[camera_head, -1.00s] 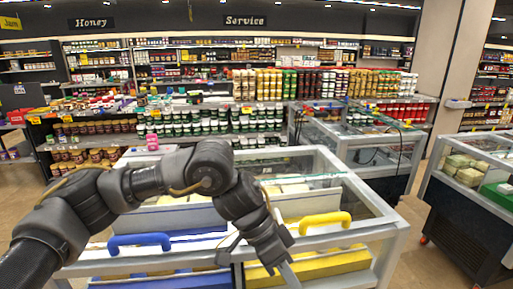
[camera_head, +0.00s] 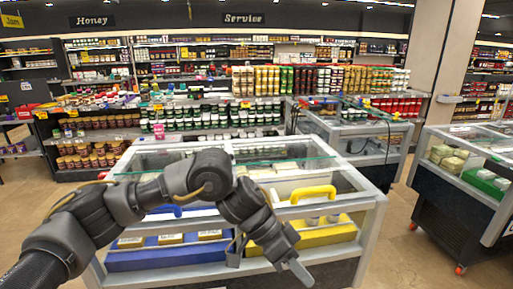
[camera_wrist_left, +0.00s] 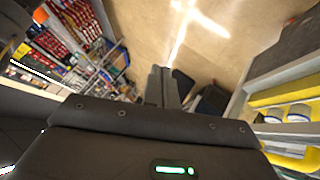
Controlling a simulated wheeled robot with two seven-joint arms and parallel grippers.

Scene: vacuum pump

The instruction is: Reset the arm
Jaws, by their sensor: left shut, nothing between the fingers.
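My left arm comes in from the left in the head view, bent at the elbow. Its gripper (camera_head: 298,272) points down and to the right, in front of the glass display case (camera_head: 372,200). In the left wrist view the gripper's two fingers (camera_wrist_left: 163,88) lie close together with nothing between them, over bare floor. My right gripper does not show.
The case has a yellow handle (camera_head: 313,193) and a blue handle partly hidden by my arm. Yellow and blue bins sit inside. A second case (camera_head: 455,215) stands at the right. Stocked shelves (camera_head: 215,115) line the back. Floor between the cases is clear.

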